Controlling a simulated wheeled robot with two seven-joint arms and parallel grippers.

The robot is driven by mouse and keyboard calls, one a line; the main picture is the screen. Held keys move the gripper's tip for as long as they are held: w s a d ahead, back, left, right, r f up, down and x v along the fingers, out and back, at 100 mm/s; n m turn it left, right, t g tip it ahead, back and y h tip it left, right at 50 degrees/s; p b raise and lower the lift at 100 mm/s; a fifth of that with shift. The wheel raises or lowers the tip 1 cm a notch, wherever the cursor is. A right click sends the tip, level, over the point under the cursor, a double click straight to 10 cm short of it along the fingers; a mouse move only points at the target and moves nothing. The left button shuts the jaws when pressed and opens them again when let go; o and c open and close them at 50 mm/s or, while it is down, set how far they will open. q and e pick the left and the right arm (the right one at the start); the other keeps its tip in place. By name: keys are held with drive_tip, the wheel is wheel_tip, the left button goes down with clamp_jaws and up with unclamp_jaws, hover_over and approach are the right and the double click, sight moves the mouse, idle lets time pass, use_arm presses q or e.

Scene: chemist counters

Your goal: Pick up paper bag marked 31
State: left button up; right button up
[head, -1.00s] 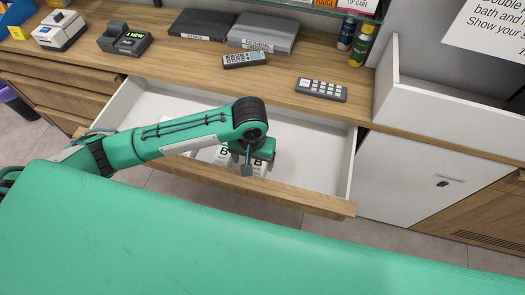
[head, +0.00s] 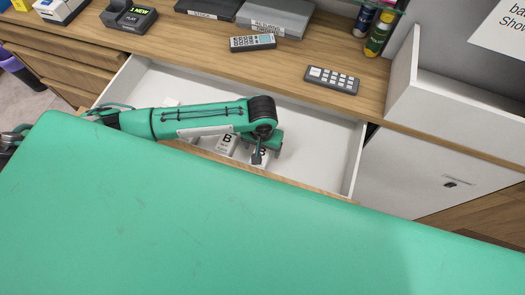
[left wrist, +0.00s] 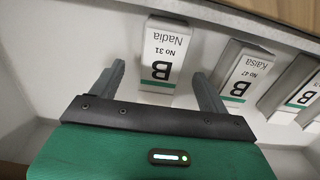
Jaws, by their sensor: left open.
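The paper bag marked 31 (left wrist: 168,45) is white with a black B, a green band and the name Nadia, upside down in the left wrist view. It lies in the open drawer. My left gripper (left wrist: 160,85) is open, its fingers either side of the bag's near end, with nothing gripped. In the head view my left gripper (head: 264,152) hangs over the drawer, partly covering the rightmost white bag (head: 258,161), whose number is unreadable there. My right gripper is in neither view.
A bag marked 47 (left wrist: 240,72) lies close to the right of bag 31 in the wrist view, with another bag (left wrist: 302,98) beyond. The white drawer (head: 335,140) has walls around the bags. The wooden counter (head: 300,57) above holds a remote (head: 253,43) and a keypad (head: 332,80).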

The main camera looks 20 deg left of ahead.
sight(262, 153)
use_arm(q)
drive_tip(key=f, duration=0.4)
drive_tip(key=shift+s+a+f+p, duration=0.15)
drive_tip(key=shift+s+f+p, duration=0.1)
drive_tip(key=shift+f+p, duration=0.15)
drive_tip(key=c, duration=1)
drive_tip(key=shift+c, duration=0.7)
drive_tip(key=shift+r, duration=0.15)
